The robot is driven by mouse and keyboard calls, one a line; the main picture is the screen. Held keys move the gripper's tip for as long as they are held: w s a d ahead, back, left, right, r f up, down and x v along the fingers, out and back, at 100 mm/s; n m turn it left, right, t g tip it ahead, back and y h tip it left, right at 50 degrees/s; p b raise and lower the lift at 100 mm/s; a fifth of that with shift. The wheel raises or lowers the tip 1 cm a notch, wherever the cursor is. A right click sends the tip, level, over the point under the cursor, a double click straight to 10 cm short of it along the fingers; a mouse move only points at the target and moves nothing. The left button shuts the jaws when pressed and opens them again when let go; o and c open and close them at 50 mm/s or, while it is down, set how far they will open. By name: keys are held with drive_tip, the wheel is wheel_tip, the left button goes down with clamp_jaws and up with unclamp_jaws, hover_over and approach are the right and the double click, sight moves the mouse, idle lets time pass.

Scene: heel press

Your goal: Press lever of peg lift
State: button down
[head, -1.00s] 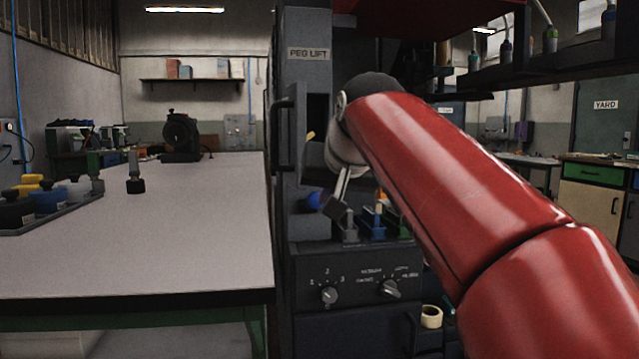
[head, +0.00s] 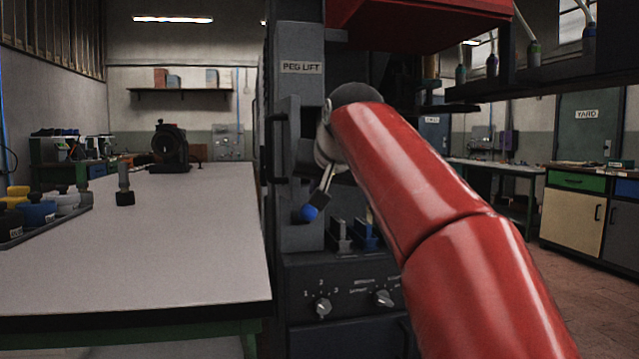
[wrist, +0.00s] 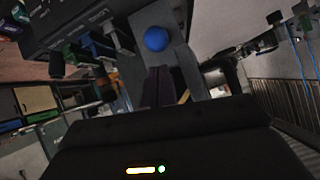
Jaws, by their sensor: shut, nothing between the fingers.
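The peg lift (head: 300,102) is a dark grey machine with a "PEG LIFT" label (head: 300,67) on its column. A round blue knob (head: 308,213), likely the lever's end, stands out at the front of the column; it also shows in the wrist view (wrist: 156,39). The rest of the lever is mostly hidden. My gripper (head: 322,196) is shut and empty, just above and to the right of the knob in the head view. In the wrist view the fingers (wrist: 160,76) point at the knob. I cannot tell whether they touch it.
Below the knob, a panel has two rotary dials (head: 322,307) and upright blocks (head: 340,235). A vertical handle (head: 281,140) is on the machine's left. A pale table (head: 150,260) with a tray of coloured jars (head: 38,222) lies left. A red hood (head: 420,25) hangs above.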

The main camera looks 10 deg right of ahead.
sight(305, 214)
drive_tip(key=x, duration=0.6)
drive_tip(key=shift+w+f, duration=0.1)
drive_tip(key=shift+w, duration=0.1)
drive_tip(key=shift+f, duration=0.1)
